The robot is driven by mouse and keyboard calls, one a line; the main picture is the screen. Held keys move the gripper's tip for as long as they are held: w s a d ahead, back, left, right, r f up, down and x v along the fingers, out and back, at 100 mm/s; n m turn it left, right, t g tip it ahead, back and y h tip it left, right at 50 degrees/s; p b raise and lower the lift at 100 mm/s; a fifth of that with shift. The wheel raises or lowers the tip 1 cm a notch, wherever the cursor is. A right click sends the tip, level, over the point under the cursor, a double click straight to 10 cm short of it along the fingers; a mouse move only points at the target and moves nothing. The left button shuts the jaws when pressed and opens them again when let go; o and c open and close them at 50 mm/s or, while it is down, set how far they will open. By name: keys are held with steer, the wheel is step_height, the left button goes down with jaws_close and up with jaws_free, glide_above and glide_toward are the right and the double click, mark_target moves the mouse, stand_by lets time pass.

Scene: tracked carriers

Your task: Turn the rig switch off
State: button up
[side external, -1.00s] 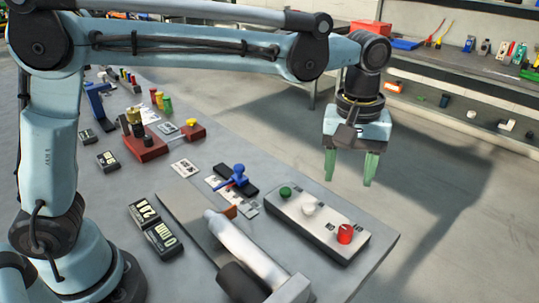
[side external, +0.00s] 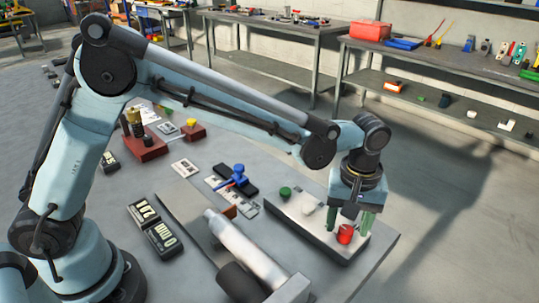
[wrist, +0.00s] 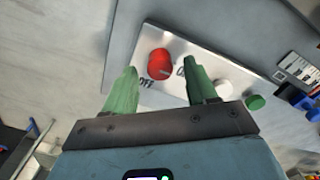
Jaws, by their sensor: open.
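The rig switch is a red round knob (side external: 346,234) at the near right end of a light metal control box (side external: 300,222) on the bench. In the wrist view the red knob (wrist: 159,63) shows between the lines of my two green fingers, with "OFF" lettering (wrist: 146,84) below it and partly hidden lettering to its right. A small pale mark is on the knob's lower right edge; its exact setting is hard to read. My gripper (side external: 350,222) is open and empty, pointing down, just above and behind the knob. Contact is not visible.
A white button (side external: 308,209) and a green button (side external: 285,192) sit on the same box. A blue-handled clamp (side external: 238,175) and a black block lie to the left. A silver cylinder (side external: 240,250) lies in front. The floor right of the bench is clear.

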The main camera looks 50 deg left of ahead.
steer(key=shift+f, duration=0.6)
steer(key=c, duration=1.1)
steer(key=shift+o, duration=0.2)
